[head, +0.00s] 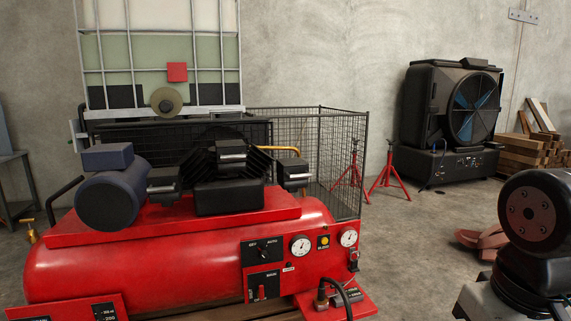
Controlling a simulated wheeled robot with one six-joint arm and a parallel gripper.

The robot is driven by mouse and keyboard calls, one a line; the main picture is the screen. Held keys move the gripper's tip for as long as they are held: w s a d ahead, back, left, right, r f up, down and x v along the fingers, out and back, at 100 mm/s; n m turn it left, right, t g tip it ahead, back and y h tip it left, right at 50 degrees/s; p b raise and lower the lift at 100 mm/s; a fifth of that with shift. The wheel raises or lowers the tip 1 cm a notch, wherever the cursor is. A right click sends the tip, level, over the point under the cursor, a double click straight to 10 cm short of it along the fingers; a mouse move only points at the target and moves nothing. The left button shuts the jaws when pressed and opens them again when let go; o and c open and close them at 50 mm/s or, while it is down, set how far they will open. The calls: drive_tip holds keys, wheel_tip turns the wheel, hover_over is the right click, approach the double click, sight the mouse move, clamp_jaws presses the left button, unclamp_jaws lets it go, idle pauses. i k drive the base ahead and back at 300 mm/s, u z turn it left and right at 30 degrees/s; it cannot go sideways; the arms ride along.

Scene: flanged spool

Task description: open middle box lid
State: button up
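Three black boxes with pale strips on their faces sit on top of the red air compressor (120,262). The middle box (231,160) is the highest, with its pale strip facing me. Its lid looks closed, but the lid edge is too small to be sure. The left box (163,184) and the right box (294,178) sit lower on either side. A larger black block (229,198) is below the middle box. My gripper is not in view; only a dark jointed part, probably my arm, shows at the lower right.
A dark blue motor (108,196) stands left of the boxes. A wire cage (340,150) and a caged tank (160,50) are behind. Red stands (386,175), a large fan (450,105) and stacked wood (530,150) are to the right. Floor is open right of the compressor.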

sight(233, 151)
drive_tip(key=z, duration=0.3)
drive_tip(key=k, duration=0.7)
drive_tip(key=u, duration=0.5)
drive_tip(key=i, duration=0.6)
drive_tip(key=u, duration=0.55)
drive_tip(key=i, duration=0.8)
drive_tip(key=z, duration=0.3)
